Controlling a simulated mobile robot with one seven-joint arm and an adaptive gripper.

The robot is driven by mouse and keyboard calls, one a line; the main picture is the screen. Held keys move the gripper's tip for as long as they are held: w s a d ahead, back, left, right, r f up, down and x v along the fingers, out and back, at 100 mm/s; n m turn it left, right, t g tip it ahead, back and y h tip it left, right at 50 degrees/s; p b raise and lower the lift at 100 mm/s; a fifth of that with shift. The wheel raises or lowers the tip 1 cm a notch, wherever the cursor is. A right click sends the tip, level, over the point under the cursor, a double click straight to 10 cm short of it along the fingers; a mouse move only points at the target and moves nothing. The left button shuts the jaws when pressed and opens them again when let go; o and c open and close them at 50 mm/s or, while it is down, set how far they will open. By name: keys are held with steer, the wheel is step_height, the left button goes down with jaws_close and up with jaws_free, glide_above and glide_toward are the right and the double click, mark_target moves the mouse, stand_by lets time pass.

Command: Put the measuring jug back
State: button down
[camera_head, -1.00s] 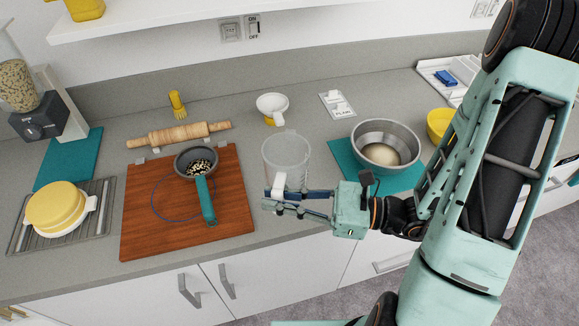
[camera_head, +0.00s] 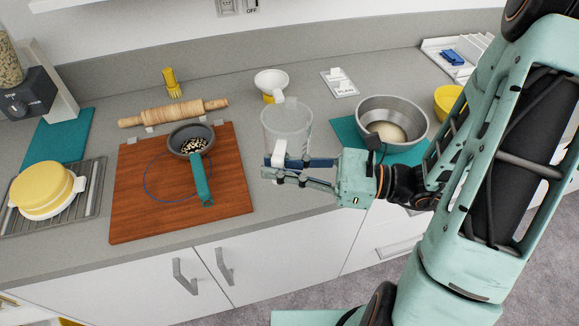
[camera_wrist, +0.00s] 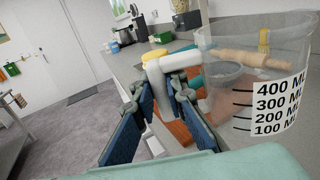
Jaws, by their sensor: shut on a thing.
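The clear measuring jug (camera_head: 287,122) is at the counter's front part, between the wooden board and the teal mat. In the wrist view the jug (camera_wrist: 252,85) fills the right side, upright, with black volume marks and no contents that I can make out. My gripper (camera_head: 283,167) comes from the right and is shut on the jug's white handle (camera_head: 279,152). In the wrist view the blue finger pads of my gripper (camera_wrist: 165,108) are on either side of the handle (camera_wrist: 158,75). I cannot tell whether the jug's base touches the counter.
A wooden board (camera_head: 140,210) with a blue-drawn outline holds a teal-handled pan (camera_head: 201,185). A steel bowl (camera_head: 415,111) sits on a teal mat (camera_head: 345,132).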

mark_target(267, 150)
steer(key=shift+w+f+b, duration=0.25)
steer(key=shift+f+b, duration=0.15)
steer(key=shift+b, duration=1.35)
steer(key=w, duration=0.2)
steer(key=w+f, duration=0.1)
steer(key=w, duration=0.1)
steer(key=w+d+f, duration=0.1)
steer(key=w, duration=0.1)
steer(key=shift+f+p, duration=0.15)
steer(key=shift+p, duration=0.25)
steer(key=w+f, duration=0.2)
steer(key=f, duration=0.1)
steer(key=w+f, duration=0.1)
steer(key=w, duration=0.1)
steer(key=shift+d+f, duration=0.15)
steer(key=shift+d, duration=0.25)
steer(key=f, duration=0.1)
steer(key=w+f, duration=0.1)
steer(key=f, duration=0.1)
steer(key=shift+w+d+f, duration=0.15)
steer(key=shift+w+f, duration=0.1)
steer(key=shift+w, duration=0.05)
steer(key=shift+f, duration=0.5)
steer(key=shift+f, duration=0.1)
steer(key=c, duration=2)
jaws_free()
steer(key=shift+o, duration=0.2)
steer(key=shift+f, duration=0.1)
